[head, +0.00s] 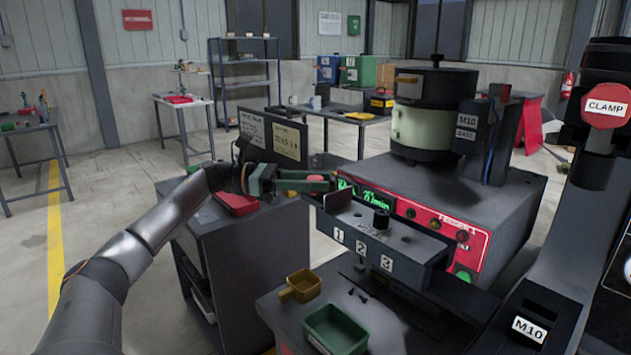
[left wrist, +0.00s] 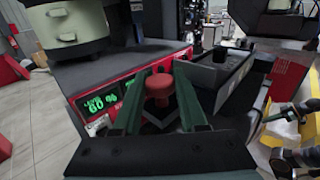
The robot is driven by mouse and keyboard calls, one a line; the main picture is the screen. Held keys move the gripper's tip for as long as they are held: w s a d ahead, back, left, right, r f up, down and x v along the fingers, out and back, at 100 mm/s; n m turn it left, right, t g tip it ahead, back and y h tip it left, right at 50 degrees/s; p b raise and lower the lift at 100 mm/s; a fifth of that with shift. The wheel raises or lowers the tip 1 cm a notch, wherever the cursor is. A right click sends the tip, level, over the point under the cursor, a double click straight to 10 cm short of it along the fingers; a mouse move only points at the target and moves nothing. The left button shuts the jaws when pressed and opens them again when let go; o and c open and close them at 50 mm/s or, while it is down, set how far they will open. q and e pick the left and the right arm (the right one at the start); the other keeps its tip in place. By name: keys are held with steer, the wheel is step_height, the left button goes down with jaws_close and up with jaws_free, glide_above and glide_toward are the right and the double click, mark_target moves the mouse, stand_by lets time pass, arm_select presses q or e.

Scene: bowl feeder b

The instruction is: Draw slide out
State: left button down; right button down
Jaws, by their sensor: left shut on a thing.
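My left gripper (head: 318,183) reaches in from the left, at the left end of the grey slide block (head: 395,243). In the left wrist view its two green fingers (left wrist: 162,95) are shut on a red round knob (left wrist: 160,82). In the head view the fingers largely hide the knob. The slide block has labels 1, 2 and 3 on its front and holes on top. A black cylinder (head: 381,218) stands on it; the block also shows in the left wrist view (left wrist: 228,75). I cannot see how the knob joins the slide. My right gripper is not in view.
The bowl feeder (head: 424,128) stands on the red-fronted control box (head: 458,232), behind the slide. A green tray (head: 336,331), a yellow scoop (head: 301,287) and small dark screws lie in front. A red CLAMP button (head: 606,106) stands at the right.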

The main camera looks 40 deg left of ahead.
arm_select(q)
steer(key=c, duration=0.5)
jaws_free()
steer(key=shift+a, duration=0.3)
steer(key=shift+d, duration=0.1)
steer(key=shift+s+a+f+b, duration=0.15)
steer(key=shift+s+a+b, duration=0.15)
steer(key=shift+a, duration=0.15)
steer(key=b+v, duration=0.1)
steer(key=v, duration=0.4)
steer(key=b+v, duration=0.1)
steer(key=v, duration=0.5)
steer(key=shift+s+a+r+b, duration=0.15)
steer(key=shift+s+r+b, duration=0.05)
steer(key=shift+b, duration=0.2)
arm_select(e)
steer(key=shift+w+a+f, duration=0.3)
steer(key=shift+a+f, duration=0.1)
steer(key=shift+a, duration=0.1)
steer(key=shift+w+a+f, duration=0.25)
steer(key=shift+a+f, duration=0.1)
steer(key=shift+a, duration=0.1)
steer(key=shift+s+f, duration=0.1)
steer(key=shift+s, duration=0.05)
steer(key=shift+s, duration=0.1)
